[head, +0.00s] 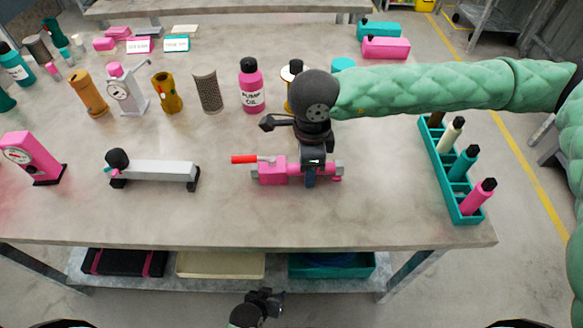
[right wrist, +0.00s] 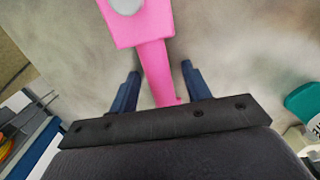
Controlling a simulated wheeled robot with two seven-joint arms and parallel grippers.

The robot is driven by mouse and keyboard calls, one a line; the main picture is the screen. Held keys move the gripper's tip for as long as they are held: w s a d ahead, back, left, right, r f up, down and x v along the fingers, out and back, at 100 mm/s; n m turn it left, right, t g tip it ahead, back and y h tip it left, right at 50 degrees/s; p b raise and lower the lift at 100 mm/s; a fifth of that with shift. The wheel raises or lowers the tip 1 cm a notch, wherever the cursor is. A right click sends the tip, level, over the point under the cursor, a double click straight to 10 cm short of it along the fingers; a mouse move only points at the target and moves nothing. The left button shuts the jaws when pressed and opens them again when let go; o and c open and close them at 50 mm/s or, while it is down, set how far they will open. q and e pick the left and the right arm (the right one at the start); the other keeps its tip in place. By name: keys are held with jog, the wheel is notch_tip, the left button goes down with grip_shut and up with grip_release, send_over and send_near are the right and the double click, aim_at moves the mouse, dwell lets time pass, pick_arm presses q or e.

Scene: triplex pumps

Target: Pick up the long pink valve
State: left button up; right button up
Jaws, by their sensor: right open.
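The long pink valve (head: 272,174) lies on the table's front middle, its red handle (head: 244,159) pointing left. My right gripper (head: 311,180) comes down over the valve's right part and hides some of it. In the right wrist view, the open blue fingers of this gripper (right wrist: 160,72) stand on either side of the narrow pink tube of the valve (right wrist: 154,66), with gaps on both sides. The wider pink body with a grey disc lies beyond the fingertips. My left gripper (head: 264,303) is low in front of the table, away from the valve; its jaws are unclear.
A grey valve (head: 155,171) lies to the left and a pink gauge stand (head: 33,158) further left. A teal rack (head: 464,205) with several bottles stands at the right edge. A pink oil bottle (head: 251,87) and other parts line the back. Bare table surrounds the valve.

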jog(key=shift+c, duration=0.5)
grip_shut()
notch_tip(320, 180, up, 10)
jog(key=shift+r, duration=0.1)
